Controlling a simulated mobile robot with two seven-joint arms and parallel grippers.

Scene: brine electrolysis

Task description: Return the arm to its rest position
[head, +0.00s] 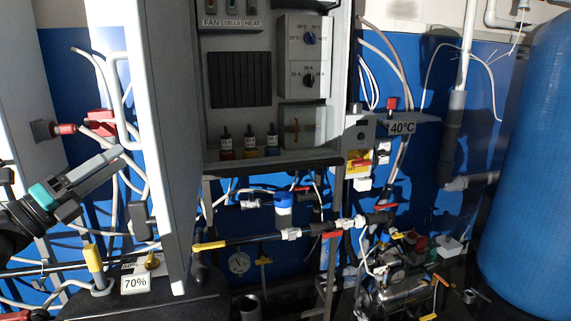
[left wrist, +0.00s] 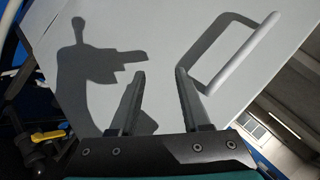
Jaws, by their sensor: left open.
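My left gripper (head: 98,172) shows at the left of the head view, in front of the open cabinet door (head: 172,130). In the left wrist view its two fingers (left wrist: 160,90) are apart with nothing between them. The pale door panel (left wrist: 150,30) fills the view behind the fingers. A white bar handle (left wrist: 243,52) on the panel lies beyond the right finger, and I cannot tell how close it is. The gripper's dark shadow falls on the panel.
The control cabinet (head: 270,90) stands open with dials and switches. A pump (head: 398,290) stands at lower right, and a large blue tank (head: 530,170) at far right.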

